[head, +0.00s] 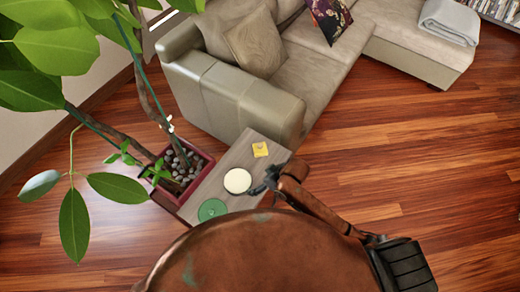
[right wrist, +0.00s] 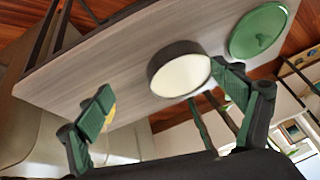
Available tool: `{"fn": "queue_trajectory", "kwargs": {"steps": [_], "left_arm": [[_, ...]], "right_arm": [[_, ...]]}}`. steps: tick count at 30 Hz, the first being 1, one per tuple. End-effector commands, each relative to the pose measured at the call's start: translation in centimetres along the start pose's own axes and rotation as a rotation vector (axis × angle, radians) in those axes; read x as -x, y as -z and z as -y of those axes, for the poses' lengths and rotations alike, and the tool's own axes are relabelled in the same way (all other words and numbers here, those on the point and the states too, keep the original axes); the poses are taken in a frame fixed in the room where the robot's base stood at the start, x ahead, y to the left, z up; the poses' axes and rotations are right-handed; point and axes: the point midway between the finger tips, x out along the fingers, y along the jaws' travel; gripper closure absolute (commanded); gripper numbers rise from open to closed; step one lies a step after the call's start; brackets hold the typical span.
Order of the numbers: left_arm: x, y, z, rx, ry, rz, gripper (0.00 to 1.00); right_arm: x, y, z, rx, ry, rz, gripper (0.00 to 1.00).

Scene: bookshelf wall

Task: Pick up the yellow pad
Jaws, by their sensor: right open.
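The yellow pad (head: 260,149) lies flat on the small grey wooden table (head: 231,156), near the end by the sofa. In the right wrist view only a yellow sliver of the pad (right wrist: 111,115) shows; one finger hides the rest. My right gripper (head: 264,181) is at the table's right edge, nearer to me than the pad. In the right wrist view its fingers (right wrist: 166,97) are spread wide with nothing held between them. I cannot tell whether a finger touches the pad. My left gripper is not in view.
A round dark-sided container with a cream top (head: 237,181) stands beside my right gripper. A green round lid-like disc (head: 212,209) lies nearer me. A potted plant (head: 182,166) borders the table's left, the sofa (head: 235,95) its far end. Floor at right is clear.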

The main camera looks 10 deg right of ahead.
Motion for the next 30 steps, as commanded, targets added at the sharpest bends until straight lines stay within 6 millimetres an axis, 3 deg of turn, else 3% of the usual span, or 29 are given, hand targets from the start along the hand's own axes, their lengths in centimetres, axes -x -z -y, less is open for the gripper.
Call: {"fn": "queue_trajectory", "kwargs": {"steps": [8, 13, 18, 24, 30], "left_arm": [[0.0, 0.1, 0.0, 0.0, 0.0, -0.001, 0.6], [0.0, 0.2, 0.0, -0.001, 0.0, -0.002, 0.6], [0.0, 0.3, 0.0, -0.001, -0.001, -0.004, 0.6], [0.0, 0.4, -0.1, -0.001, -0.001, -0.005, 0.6], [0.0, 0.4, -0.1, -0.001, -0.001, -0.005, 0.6]], "right_arm": [[-2.5, 3.3, 0.6, 0.108, 0.047, 0.038, 0.13], [-4.2, 5.5, -0.8, 0.18, 0.055, 0.095, 0.13], [-4.9, 7.6, -5.3, 0.211, 0.015, 0.171, 0.13], [-3.7, 9.9, -11.5, 0.189, -0.056, 0.221, 0.13], [-2.6, 11.1, -14.9, 0.164, -0.097, 0.237, 0.13]]}}
